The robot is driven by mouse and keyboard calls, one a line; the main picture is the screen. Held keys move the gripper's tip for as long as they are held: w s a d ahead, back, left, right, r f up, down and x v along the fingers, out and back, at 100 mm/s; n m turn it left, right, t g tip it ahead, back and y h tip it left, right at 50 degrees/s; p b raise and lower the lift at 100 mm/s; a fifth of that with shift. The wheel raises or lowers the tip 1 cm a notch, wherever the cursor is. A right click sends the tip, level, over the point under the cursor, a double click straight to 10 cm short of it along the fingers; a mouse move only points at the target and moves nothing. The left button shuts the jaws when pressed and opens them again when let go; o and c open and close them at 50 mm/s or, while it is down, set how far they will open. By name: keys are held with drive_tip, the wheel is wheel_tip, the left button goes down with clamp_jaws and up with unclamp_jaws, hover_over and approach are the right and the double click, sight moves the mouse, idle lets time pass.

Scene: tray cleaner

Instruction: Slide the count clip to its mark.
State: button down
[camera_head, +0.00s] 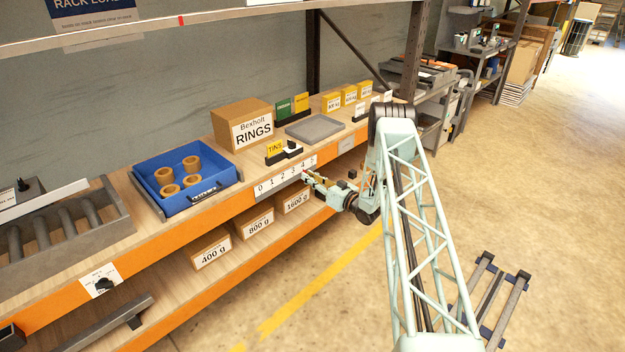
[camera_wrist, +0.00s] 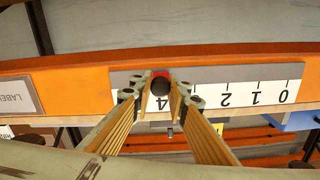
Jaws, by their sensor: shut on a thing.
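The count clip (camera_wrist: 160,86) shows in the wrist view as a dark round knob with a red part behind it. It sits on the numbered scale (camera_wrist: 240,95) along the orange shelf edge, right at the 4, seen upside down there. The scale also shows in the head view (camera_head: 283,178), numbered 0 to 5. My gripper (camera_wrist: 161,95) is shut on the clip, one finger on each side of the knob. In the head view my gripper (camera_head: 308,177) reaches the scale's right part and hides the clip. My fingers cover the 3 in the wrist view.
A blue tray (camera_head: 215,197) with several tan rings stands left on the shelf. A yellow TINS card (camera_head: 274,149) stands behind the scale, beside a grey tray (camera_head: 315,128) and a RINGS box (camera_head: 240,115). Weight boxes (camera_head: 254,222) sit on the lower shelf.

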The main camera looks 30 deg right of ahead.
drive_tip(key=c, duration=2.5)
unclamp_jaws()
drive_tip(key=shift+s, duration=0.1)
drive_tip(key=v, duration=1.2)
drive_tip(key=shift+r, duration=0.1)
